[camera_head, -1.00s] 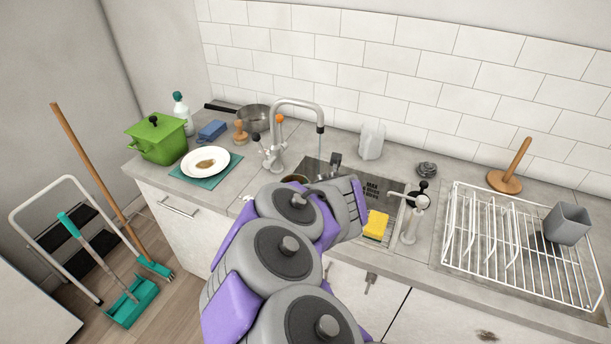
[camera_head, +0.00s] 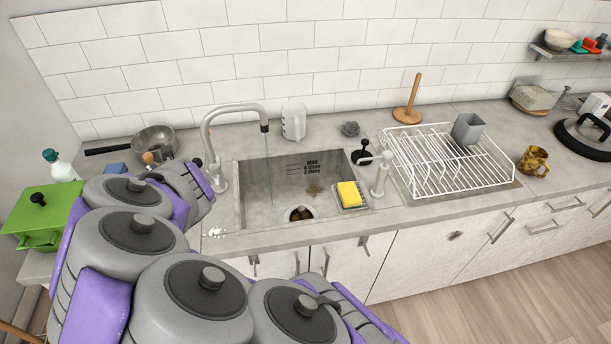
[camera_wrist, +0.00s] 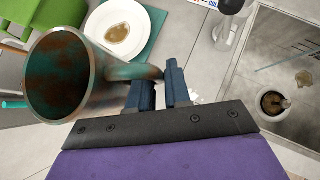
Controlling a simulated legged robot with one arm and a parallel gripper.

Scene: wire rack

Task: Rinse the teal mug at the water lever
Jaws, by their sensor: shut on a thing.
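The teal mug (camera_wrist: 62,75) shows in the wrist view, with brown stains over its inside and wall. My gripper (camera_wrist: 160,92) is shut on its handle, and the mug's open mouth faces the camera. In the head view my arm hides the mug and gripper. The tap (camera_head: 235,112) arches over the grey sink (camera_head: 255,208), and a thin stream of water (camera_head: 269,165) falls from its spout into the basin. In the wrist view the mug is left of the sink (camera_wrist: 245,95).
A stained plate (camera_wrist: 100,48) lies left of the sink. A green pot (camera_head: 40,215) is at the counter's left end. A yellow sponge (camera_head: 349,194), a soap pump (camera_head: 382,178) and a white wire rack (camera_head: 430,160) stand right. A dark stained object (camera_head: 300,214) is in the sink.

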